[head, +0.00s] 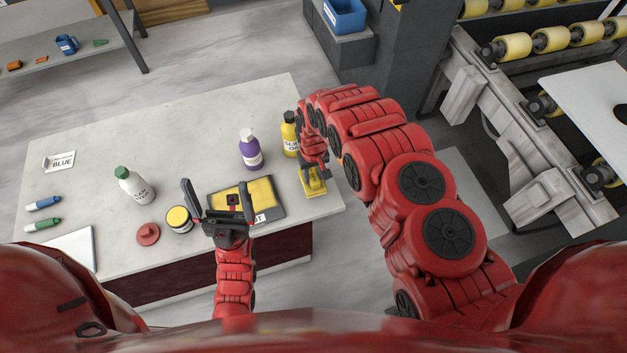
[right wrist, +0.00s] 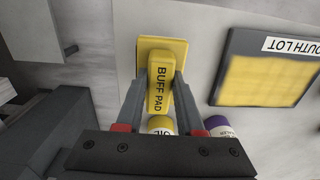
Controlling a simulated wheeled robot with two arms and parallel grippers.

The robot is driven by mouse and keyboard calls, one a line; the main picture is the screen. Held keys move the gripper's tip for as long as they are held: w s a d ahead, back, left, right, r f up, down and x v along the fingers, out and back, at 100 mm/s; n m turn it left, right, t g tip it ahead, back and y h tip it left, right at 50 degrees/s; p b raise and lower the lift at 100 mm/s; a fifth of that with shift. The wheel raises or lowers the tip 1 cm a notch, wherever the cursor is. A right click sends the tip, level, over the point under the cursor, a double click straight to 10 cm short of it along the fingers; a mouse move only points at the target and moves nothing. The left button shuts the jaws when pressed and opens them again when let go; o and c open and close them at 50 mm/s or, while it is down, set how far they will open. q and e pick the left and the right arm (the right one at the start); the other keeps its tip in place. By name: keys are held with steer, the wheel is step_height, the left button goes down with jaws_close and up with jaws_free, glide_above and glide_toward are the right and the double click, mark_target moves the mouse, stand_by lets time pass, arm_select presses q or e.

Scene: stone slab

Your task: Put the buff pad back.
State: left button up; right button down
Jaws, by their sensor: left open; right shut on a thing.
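The yellow buff pad (head: 314,188) is at the right end of the stone slab (head: 95,190), beside a dark-rimmed tray. My right gripper (head: 314,166) is shut on its handle. In the right wrist view the buff pad (right wrist: 160,88) sits between the two fingers, with its lettering facing the camera and its wide base beyond the fingertips. I cannot tell whether the base touches the slab. My left gripper (head: 217,187) is open and empty over the tray's left part.
The dark-rimmed tray (head: 277,211) holds a yellow sheet. A purple bottle (head: 250,152) and a yellow bottle (head: 289,135) stand behind it. A white bottle (head: 133,187), a yellow-lidded jar (head: 179,219) and a red disc (head: 148,234) are left. The slab's back middle is clear.

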mark_target(313, 180)
steer(key=shift+w, duration=0.25)
steer(key=shift+s+f+p, duration=0.1)
steer(key=shift+f+p, duration=0.7)
steer(key=shift+f, duration=0.95)
steer(key=shift+f, duration=0.2)
steer(key=c, duration=0.5)
jaws_free()
steer(key=shift+c, duration=0.2)
steer(key=shift+r, duration=0.1)
